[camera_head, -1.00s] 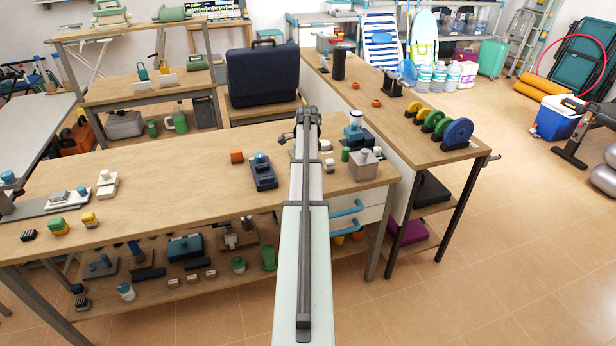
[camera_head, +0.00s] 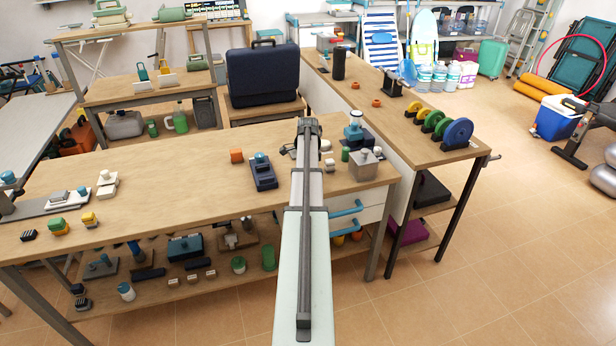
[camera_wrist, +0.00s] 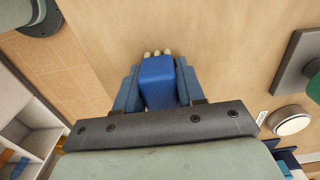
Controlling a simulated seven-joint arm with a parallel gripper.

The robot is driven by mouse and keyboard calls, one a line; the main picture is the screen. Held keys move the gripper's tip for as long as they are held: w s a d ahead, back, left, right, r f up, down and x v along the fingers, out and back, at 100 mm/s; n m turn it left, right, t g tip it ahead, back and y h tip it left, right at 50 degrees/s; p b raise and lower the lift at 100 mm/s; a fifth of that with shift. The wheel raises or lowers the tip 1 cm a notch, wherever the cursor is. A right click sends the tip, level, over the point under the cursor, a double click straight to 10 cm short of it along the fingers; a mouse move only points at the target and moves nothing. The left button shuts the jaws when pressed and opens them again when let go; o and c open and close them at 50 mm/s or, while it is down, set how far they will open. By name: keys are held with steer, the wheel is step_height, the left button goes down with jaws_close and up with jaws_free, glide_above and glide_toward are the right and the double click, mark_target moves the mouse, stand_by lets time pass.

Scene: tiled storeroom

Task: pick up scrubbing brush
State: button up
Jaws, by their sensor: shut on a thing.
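The scrubbing brush shows in the wrist view as a blue block (camera_wrist: 157,82) with several pale tufts at its far end. My gripper (camera_wrist: 156,74) has one blue-grey finger on each side of it and is shut on it. Wooden tabletop lies beneath and beyond it. I cannot tell how high the brush is above the table. In the head view my arm reaches over the long wooden table (camera_head: 180,165) and hides the fingers and the brush.
A grey block with a knob (camera_head: 364,167) and a green cylinder (camera_head: 345,154) stand right. The table's left middle is clear. A side bench (camera_head: 400,115) holds coloured discs (camera_head: 456,133).

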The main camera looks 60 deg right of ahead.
steer(key=c, duration=0.3)
step_height(320, 180, up, 10)
stand_by(0.7)
